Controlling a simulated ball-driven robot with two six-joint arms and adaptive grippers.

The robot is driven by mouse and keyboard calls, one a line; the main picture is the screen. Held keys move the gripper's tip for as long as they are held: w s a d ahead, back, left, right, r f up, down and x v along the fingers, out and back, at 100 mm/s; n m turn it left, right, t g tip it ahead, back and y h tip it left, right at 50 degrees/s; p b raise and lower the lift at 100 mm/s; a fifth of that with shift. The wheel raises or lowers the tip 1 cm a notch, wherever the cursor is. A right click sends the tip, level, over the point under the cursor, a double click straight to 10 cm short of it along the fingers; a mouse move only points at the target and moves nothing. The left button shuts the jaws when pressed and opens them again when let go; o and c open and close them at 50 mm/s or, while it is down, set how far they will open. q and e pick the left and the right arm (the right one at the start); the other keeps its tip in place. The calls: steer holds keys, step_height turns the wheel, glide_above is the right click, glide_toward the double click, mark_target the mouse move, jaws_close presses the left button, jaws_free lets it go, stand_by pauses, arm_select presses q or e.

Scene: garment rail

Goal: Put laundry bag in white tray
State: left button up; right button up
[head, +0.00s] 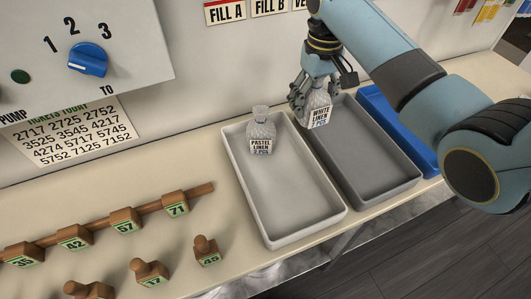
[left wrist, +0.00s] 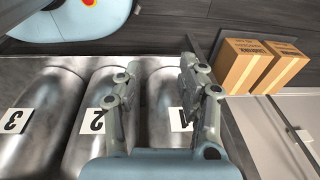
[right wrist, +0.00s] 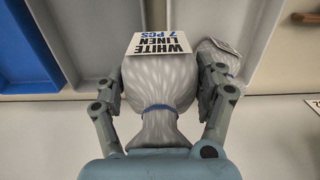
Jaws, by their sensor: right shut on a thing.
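A clear, pale laundry bag labelled "WHITE LINEN 7 PCS" (head: 317,110) is in my right gripper (head: 323,92), whose fingers are shut around it. It also shows between the fingers in the right wrist view (right wrist: 160,85), with a blue tie at its neck. In the head view it is at the back left corner of the grey tray (head: 385,185), by the white tray (head: 297,232); I cannot tell its height. A second bag, "PASTEL LINEN" (head: 261,132), stands at the back of the white tray. My left gripper (left wrist: 155,80) is open and empty over numbered metal cylinders.
A blue tray (head: 428,160) is right of the grey tray. Wooden pegs with number tags (head: 124,222) lie left on the counter. A control panel with a blue knob (head: 88,60) hangs at upper left. Cardboard boxes (left wrist: 245,62) show in the left wrist view.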

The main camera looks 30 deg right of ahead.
steer(key=s+a+f, duration=0.1)
steer(key=a+f, duration=0.2)
steer(key=s+a+f+p, duration=0.1)
steer(key=s+a+f, duration=0.1)
steer(key=a+f, duration=0.1)
steer(key=s+a+f+p, duration=0.1)
steer(key=a+f, duration=0.3)
steer(key=shift+s+a, duration=0.3)
steer(key=shift+a, duration=0.05)
steer(key=shift+f, duration=0.35)
arm_select(q)
steer(key=s+r, duration=0.2)
steer(key=shift+s, duration=0.35)
arm_select(e)
steer(key=shift+f, duration=0.15)
steer(key=o, duration=1.4)
